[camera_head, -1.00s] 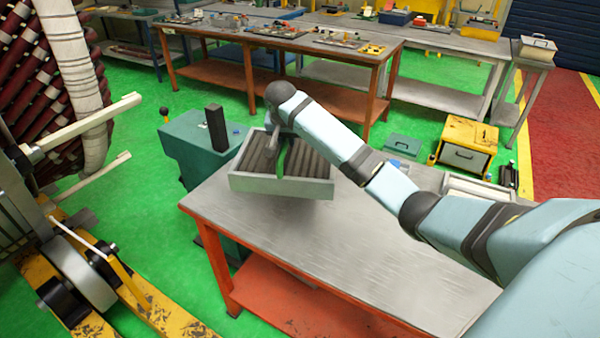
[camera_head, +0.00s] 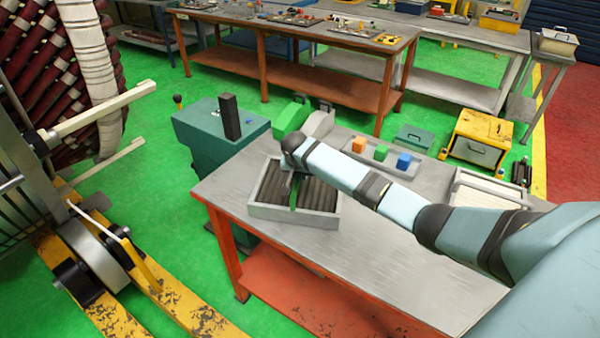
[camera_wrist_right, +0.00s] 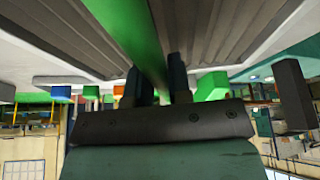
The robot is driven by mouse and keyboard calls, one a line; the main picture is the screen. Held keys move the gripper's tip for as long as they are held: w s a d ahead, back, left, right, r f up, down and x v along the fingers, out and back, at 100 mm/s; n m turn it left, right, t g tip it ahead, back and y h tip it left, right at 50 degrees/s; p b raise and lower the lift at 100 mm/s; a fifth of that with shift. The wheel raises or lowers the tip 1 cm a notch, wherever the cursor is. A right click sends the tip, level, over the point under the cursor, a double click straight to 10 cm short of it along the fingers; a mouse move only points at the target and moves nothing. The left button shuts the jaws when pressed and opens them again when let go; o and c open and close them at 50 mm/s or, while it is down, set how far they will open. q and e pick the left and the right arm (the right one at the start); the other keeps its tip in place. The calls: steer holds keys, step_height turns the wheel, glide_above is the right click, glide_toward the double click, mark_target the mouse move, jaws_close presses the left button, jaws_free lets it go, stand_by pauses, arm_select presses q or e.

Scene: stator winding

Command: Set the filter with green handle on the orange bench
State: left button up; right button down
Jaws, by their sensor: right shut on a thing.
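The filter is a shallow grey frame (camera_head: 315,225) with dark pleats and a green handle (camera_head: 294,195) across its middle. It lies roughly level at the far left part of the grey top of the orange bench (camera_head: 380,270). I cannot tell if its underside fully touches the top. My right gripper (camera_head: 291,178) is above the filter, shut on the green handle. In the right wrist view the handle (camera_wrist_right: 135,35) runs between the fingers (camera_wrist_right: 155,85), with pleats on both sides. My left gripper is not in view.
A tray with orange, green and blue blocks (camera_head: 380,153) stands behind my right arm. A white-rimmed bin (camera_head: 490,188) is at the bench's right. A teal cabinet (camera_head: 205,140) with a dark post (camera_head: 229,116) adjoins the far left. The bench front is clear.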

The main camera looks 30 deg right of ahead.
stand_by(0.3)
steer(key=c, duration=1.4)
jaws_free()
steer(key=shift+f, duration=0.15)
steer(key=o, duration=0.3)
steer(key=shift+o, duration=0.2)
